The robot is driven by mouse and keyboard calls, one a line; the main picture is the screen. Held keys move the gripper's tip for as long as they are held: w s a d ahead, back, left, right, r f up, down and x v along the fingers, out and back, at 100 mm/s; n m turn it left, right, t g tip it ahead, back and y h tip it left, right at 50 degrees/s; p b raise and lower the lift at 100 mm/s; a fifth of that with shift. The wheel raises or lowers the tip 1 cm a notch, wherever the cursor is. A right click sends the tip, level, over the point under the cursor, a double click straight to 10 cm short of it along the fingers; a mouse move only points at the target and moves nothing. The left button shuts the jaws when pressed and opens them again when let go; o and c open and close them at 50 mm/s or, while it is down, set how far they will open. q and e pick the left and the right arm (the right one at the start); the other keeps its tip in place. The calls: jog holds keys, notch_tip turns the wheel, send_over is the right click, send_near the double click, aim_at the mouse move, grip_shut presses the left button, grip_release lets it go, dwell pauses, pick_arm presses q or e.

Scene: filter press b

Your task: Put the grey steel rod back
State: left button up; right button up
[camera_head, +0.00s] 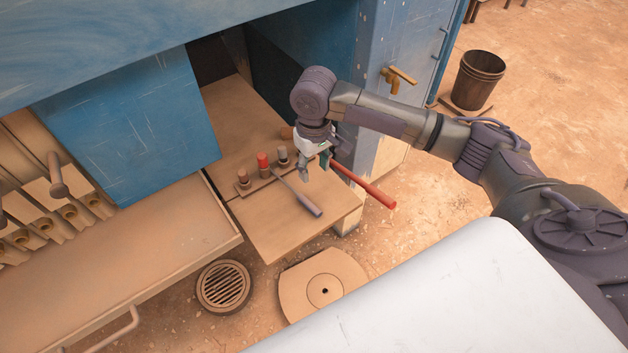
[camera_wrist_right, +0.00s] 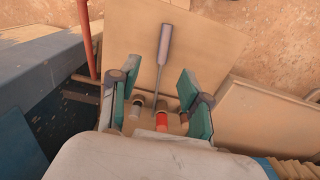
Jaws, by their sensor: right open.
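A grey rod (camera_head: 310,206) with a thick grip end and a thinner shank lies on a tan shelf (camera_head: 310,238). Its shank points to a row of short coloured stubs; I cannot tell whether its end touches one. In the right wrist view the grey rod (camera_wrist_right: 164,45) runs away from me, its thin end between my fingers' lines of sight. My right gripper (camera_head: 314,169) is open and empty, above the shelf beside the stubs. Its fingers (camera_wrist_right: 158,105) show apart in the wrist view. My left gripper is not in view.
A red bar (camera_head: 365,185) slopes out past the shelf's right edge, close to my right gripper. A red-topped stub (camera_head: 263,161) stands on the strip. Blue cabinet walls (camera_head: 140,130) enclose the left and back. A dark bucket (camera_head: 478,80) stands far right.

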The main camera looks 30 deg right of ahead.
notch_tip(320, 180, up, 6)
jog(key=shift+f, duration=0.1)
dwell(0.5)
jog(key=s+a+f+n+t+y, duration=0.2)
jog(key=s+a+f+n+y, duration=0.1)
jog(key=s+a+f, duration=0.85)
jog(key=s+d+f+m+t+h, duration=0.1)
jog(key=s+d+m+t+h, duration=0.15)
jog(key=s+d, duration=0.75)
jog(key=s+a+f+g, duration=0.1)
jog(key=s+f, duration=0.1)
jog(key=f, duration=1.1)
jog(key=s+a+f+g, duration=0.1)
jog(key=f, duration=1.2)
jog(key=s+d+f+g, duration=0.1)
jog(key=s+d+f, duration=0.2)
jog(key=s+f, duration=1.3)
jog(key=shift+s+f, duration=0.25)
jog(key=shift+s, duration=0.2)
